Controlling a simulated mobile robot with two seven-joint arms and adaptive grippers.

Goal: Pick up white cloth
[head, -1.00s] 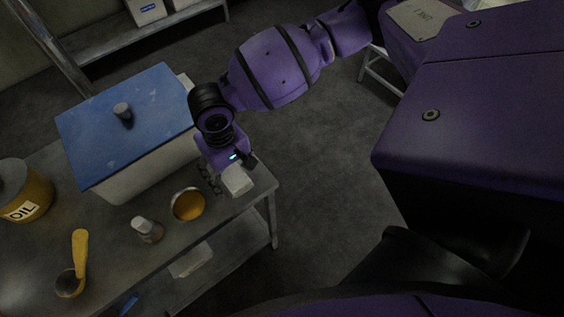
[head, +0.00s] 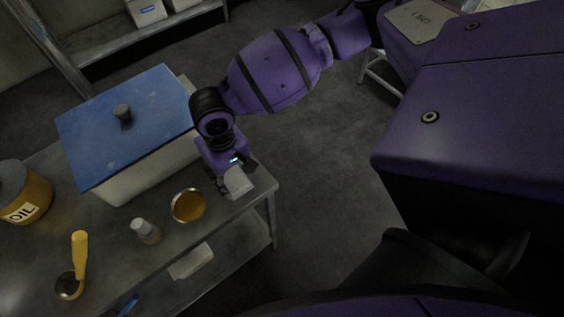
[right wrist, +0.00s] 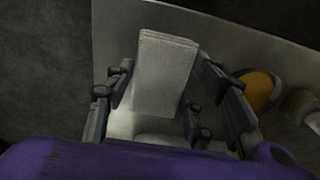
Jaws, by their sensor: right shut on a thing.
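The white cloth (head: 239,183) is a small folded block at the right end of the metal table, near its corner. My right gripper (head: 229,179) reaches down over it from above and is shut on it. In the right wrist view the cloth (right wrist: 163,75) stands out between the two dark fingers, one on each side. It looks low over the table; I cannot tell whether it touches the top. My left gripper is not in view.
On the table (head: 205,233) stand a bowl of orange stuff (head: 188,206), a small shaker (head: 146,231), a yellow-handled tool (head: 79,255), an oil can (head: 22,193) and a blue-lidded box (head: 128,125) close behind my gripper. Open floor (head: 320,190) lies to the right.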

